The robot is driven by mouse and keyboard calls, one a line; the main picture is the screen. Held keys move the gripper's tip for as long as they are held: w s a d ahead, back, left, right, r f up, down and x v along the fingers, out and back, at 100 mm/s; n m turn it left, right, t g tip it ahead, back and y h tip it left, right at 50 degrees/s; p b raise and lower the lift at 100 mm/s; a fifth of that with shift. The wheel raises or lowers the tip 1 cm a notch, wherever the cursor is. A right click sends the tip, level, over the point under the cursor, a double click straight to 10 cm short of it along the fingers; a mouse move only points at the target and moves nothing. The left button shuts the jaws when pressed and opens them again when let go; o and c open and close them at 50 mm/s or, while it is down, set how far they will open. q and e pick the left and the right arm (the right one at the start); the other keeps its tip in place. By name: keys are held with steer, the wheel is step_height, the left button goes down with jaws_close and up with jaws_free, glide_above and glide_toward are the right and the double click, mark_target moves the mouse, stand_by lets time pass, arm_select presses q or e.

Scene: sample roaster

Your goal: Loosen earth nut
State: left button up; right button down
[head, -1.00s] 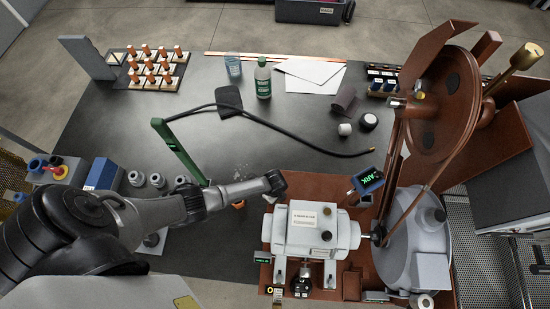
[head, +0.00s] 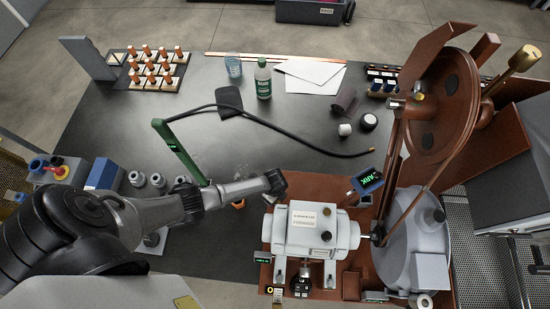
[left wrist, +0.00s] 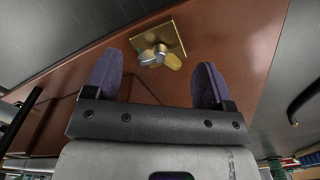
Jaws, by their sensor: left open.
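The earth nut (left wrist: 154,56), a wing-shaped nut with a silvery middle and a brass wing, sits on a square brass plate (left wrist: 172,36) on the copper-brown panel in the left wrist view. My left gripper (left wrist: 155,82) is open, with its two dark purple fingers spread wide. The nut shows beyond the fingertips and between them, with nothing held. In the head view my left gripper (head: 276,184) is over the left back edge of the brown base, and I cannot make out the nut there. My right gripper is not in view.
The grey-white roaster body (head: 300,245) stands just right of and in front of my left gripper, with a small lit display (head: 370,180) beyond. A green bar (head: 180,152) and a black hose (head: 285,125) lie behind the arm.

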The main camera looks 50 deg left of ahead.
arm_select(q)
step_height(320, 180, up, 13)
steer(key=p, duration=0.2)
steer(key=shift+f, duration=0.2)
stand_by(0.6)
